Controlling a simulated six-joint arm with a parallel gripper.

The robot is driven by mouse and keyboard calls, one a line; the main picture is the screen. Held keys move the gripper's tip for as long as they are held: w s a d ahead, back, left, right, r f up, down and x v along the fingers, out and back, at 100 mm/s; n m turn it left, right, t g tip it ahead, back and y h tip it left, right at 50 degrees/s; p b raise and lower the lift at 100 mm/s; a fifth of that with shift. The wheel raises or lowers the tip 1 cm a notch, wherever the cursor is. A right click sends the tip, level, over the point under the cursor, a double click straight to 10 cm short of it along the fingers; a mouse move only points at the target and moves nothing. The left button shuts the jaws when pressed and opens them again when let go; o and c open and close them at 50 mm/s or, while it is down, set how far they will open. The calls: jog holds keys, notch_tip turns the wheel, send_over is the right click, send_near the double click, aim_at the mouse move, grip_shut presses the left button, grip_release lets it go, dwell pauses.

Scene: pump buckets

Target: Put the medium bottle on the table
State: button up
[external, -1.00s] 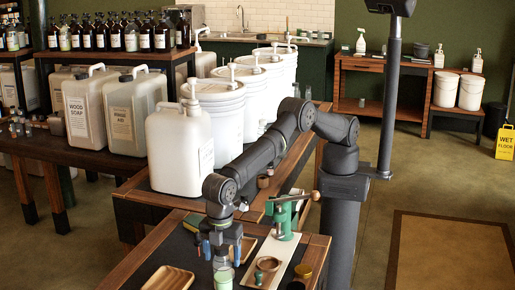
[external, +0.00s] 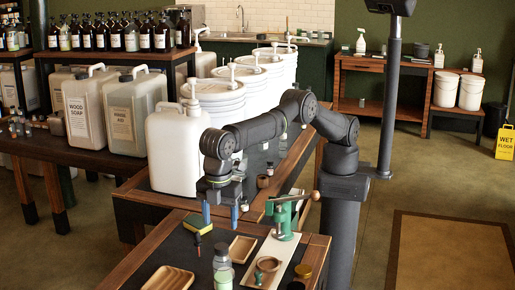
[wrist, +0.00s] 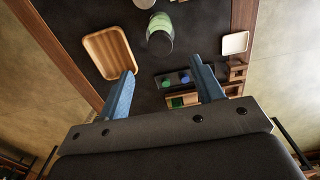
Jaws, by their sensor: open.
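A clear bottle with a grey top (external: 221,258) stands upright on the dark mat of the front table (external: 185,248). A light green container (external: 223,279) is just in front of it. I cannot tell for sure which is the medium bottle. In the wrist view a greenish bottle (wrist: 160,36) stands beyond my fingertips, partly in front of another pale container (wrist: 144,3). My gripper (external: 220,215) is open and empty, pointing down above and behind the clear bottle. Its blue fingers (wrist: 163,88) are spread wide in the wrist view, with nothing between them.
A wooden tray (external: 242,248) lies right of the bottles and another (external: 168,279) at front left. A green hand press (external: 285,217) stands on a pale board to the right. A large white jug (external: 178,155) stands behind.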

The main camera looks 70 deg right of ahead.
dwell(0.3)
jog(key=w+f+m+t+y, duration=0.25)
jog(key=w+f+y, duration=0.2)
jog(key=w, duration=0.45)
jog(key=n+g+y, duration=0.3)
jog(key=y, duration=0.7)
send_near(221, 246)
jog(key=shift+m+t, duration=0.25)
jog(key=a+f, duration=0.2)
jog(key=a, duration=0.1)
jog(key=shift+a+f, duration=0.1)
jog(key=shift+a, duration=0.15)
jog(key=shift+x, duration=3.1)
jog(key=shift+s, duration=0.15)
jog(key=shift+r, duration=0.25)
grip_shut()
